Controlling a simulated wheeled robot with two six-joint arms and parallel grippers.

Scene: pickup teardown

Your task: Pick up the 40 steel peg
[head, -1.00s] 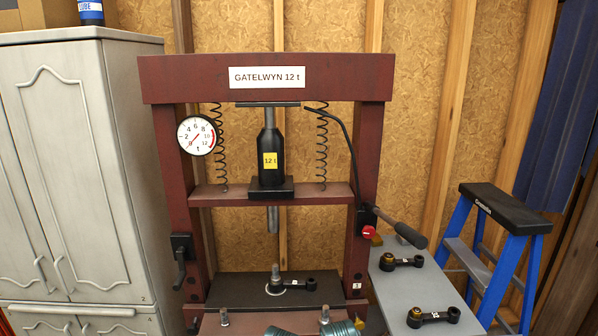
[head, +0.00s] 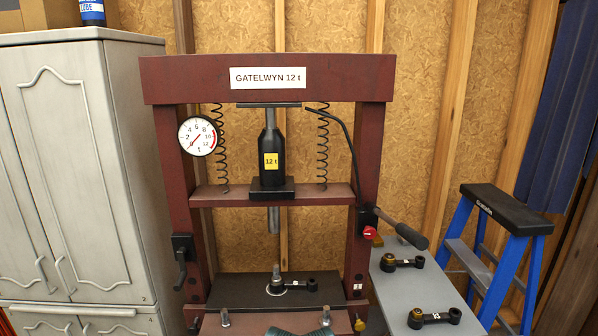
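Three upright steel pegs show in the head view. A second peg (head: 224,318) and a third peg (head: 325,315) stand on the red-brown front plate (head: 270,318), left and right. No "40" marking is readable on any of them. A teal ribbed piece (head: 283,331) peeks in at the bottom edge; I cannot tell what it is. Neither gripper can be made out.
The red press frame (head: 370,200) surrounds the bed, with a ram (head: 273,220) above the middle peg. A pump handle (head: 400,228) juts out right. A blue stepladder (head: 500,255) stands right, a cabinet (head: 75,180) left.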

